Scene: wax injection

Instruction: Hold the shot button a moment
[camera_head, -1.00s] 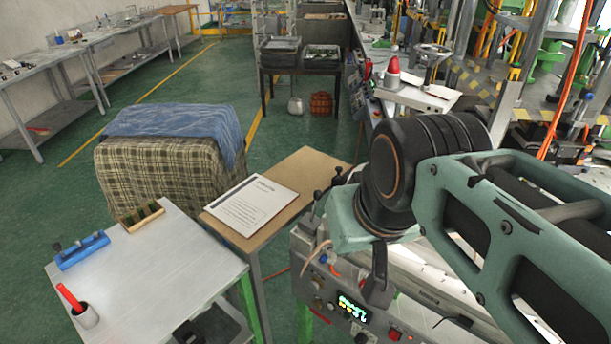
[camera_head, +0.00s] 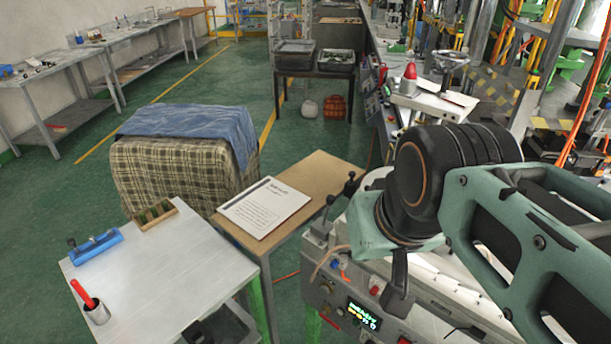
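The wax injection machine's front panel (camera_head: 335,295) is at the lower middle, with a green lit display (camera_head: 364,314), several knobs and small buttons. A red button (camera_head: 404,340) shows at the bottom edge, partly cut off. A red-topped control (camera_head: 376,286) sits higher on the panel. I cannot read which one is the shot button. My gripper (camera_head: 394,305) points down in front of the panel, right of the display and above the red button. Its fingers show as one dark shape, so I cannot tell their opening. No contact with a button can be made out.
A wooden stand (camera_head: 318,172) with a printed sheet (camera_head: 264,207) is left of the machine. Black levers (camera_head: 349,184) rise at the machine's left.

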